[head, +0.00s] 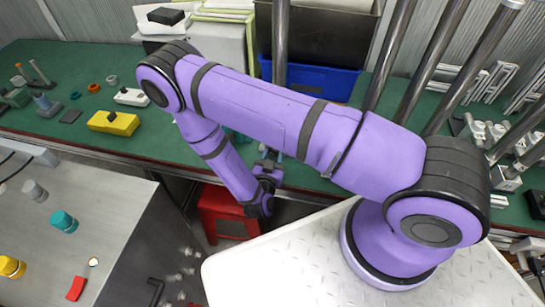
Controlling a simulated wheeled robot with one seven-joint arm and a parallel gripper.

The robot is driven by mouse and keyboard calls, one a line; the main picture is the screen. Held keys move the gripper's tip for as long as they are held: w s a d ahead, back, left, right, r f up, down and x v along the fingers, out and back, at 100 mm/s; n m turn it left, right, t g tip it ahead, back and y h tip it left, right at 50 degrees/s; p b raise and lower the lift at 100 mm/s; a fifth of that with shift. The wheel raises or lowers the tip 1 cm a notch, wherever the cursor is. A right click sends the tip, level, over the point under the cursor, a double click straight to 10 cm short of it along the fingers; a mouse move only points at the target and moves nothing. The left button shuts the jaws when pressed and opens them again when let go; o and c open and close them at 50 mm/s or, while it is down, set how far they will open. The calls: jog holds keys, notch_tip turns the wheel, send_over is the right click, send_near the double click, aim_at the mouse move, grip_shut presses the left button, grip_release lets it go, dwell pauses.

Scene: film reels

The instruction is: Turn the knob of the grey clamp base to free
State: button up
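My gripper (261,203) is black and hangs below the purple arm, in front of the green bench and above a red stool. It is small and dark here, so I cannot tell whether its fingers are open or shut. At the far left of the green bench stands a small blue-grey base with a short upright part (46,105), which may be the grey clamp base. Its knob and the knob's setting are too small to make out. My gripper is well to the right of it and apart from it.
The green bench (160,150) also holds a yellow block (113,123), small rings and a blue bin (312,78). A steel table (100,205) at lower left carries grey (34,190), teal (64,222) and yellow (12,266) cylinders and a red block (76,288). The red stool (225,212) stands below.

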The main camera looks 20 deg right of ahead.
jog(key=shift+c, duration=0.6)
jog(key=shift+n, duration=1.6)
jog(key=o, duration=0.9)
jog(key=v, duration=1)
jog(key=shift+s+a, duration=0.2)
jog(key=shift+s, duration=0.1)
